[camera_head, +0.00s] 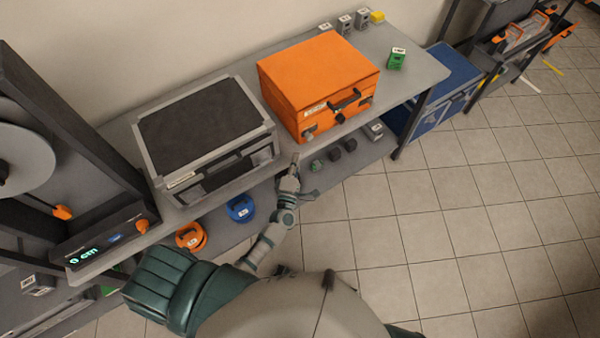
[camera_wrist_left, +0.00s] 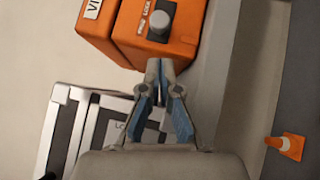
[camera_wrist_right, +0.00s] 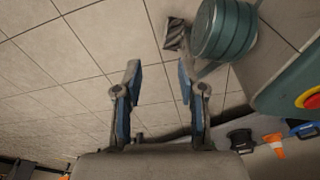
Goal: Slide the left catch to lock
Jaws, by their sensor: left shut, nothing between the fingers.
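The orange case (camera_head: 318,82) stands closed on the grey shelf top, with a black handle (camera_head: 348,102) on its front. Its left catch (camera_head: 309,133) is a grey knob at the left of the front face. In the left wrist view the catch (camera_wrist_left: 160,22) shows as a round knob beside a partly readable LOCK label. My left gripper (camera_head: 295,160) is shut and empty, just in front of and below the catch. In the left wrist view its fingertips (camera_wrist_left: 160,66) point at the case's orange face, short of the knob. My right gripper (camera_wrist_right: 158,72) is open and empty above the tiled floor.
A black-topped grey case (camera_head: 200,125) stands left of the orange case. Green and grey blocks (camera_head: 397,58) sit to the right and behind. Orange and blue round weights (camera_head: 240,208) lie on the lower shelf.

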